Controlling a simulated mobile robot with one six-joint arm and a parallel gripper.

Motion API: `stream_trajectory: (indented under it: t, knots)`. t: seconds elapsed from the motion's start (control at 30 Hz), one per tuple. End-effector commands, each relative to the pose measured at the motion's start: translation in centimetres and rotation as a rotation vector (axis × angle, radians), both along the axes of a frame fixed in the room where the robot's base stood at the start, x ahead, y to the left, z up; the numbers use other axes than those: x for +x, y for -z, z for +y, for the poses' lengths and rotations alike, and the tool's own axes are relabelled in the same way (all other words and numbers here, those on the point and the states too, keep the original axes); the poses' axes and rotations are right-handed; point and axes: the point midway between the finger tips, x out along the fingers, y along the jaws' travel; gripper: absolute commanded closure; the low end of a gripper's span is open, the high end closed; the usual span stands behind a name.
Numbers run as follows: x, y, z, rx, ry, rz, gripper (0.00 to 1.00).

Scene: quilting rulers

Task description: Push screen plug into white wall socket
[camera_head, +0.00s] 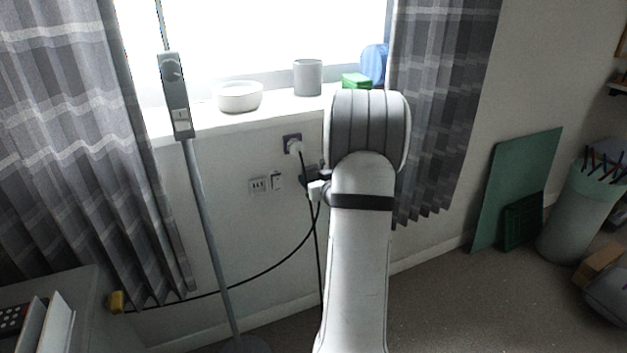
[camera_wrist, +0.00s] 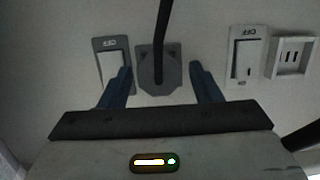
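In the wrist view, a grey plug (camera_wrist: 158,82) with a black cable sits at the wall between my two blue fingers. My gripper (camera_wrist: 160,82) is open around it, with a narrow gap on each side. In the head view, this white socket (camera_head: 258,185) is low on the wall, left of my gripper (camera_head: 318,178). A pale plug (camera_head: 317,190) with a cable hanging down shows there, partly hidden by my arm. I cannot tell whether it is seated, or which cable is the screen's.
A white switch (camera_wrist: 247,56) is beside the socket; another switch (camera_wrist: 111,66) is left of the plug. A grey pole (camera_head: 210,235) stands left. A yellow block (camera_head: 117,301) ends a cable by the desk.

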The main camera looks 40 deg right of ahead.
Motion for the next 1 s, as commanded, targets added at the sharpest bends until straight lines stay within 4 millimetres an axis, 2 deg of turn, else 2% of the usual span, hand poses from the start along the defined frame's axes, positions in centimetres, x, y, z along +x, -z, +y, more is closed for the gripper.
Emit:
stream_trajectory:
  t: [0.07, 0.4, 0.43, 0.6, 0.87, 1.0]
  knots:
    - [0.0, 0.0, 0.0, 0.0, 0.0, 0.0, 0.49]
    - [0.0, 0.0, 0.0, 0.0, 0.0, 0.0, 0.77]
    - [0.0, 0.0, 0.0, 0.0, 0.0, 0.0, 0.51]
    - [0.0, 0.0, 0.0, 0.0, 0.0, 0.0, 0.38]
    - [-0.1, 0.0, 0.0, 0.0, 0.0, 0.0, 0.37]
    - [-1.1, -0.4, 0.2, 0.0, 0.001, 0.001, 0.37]
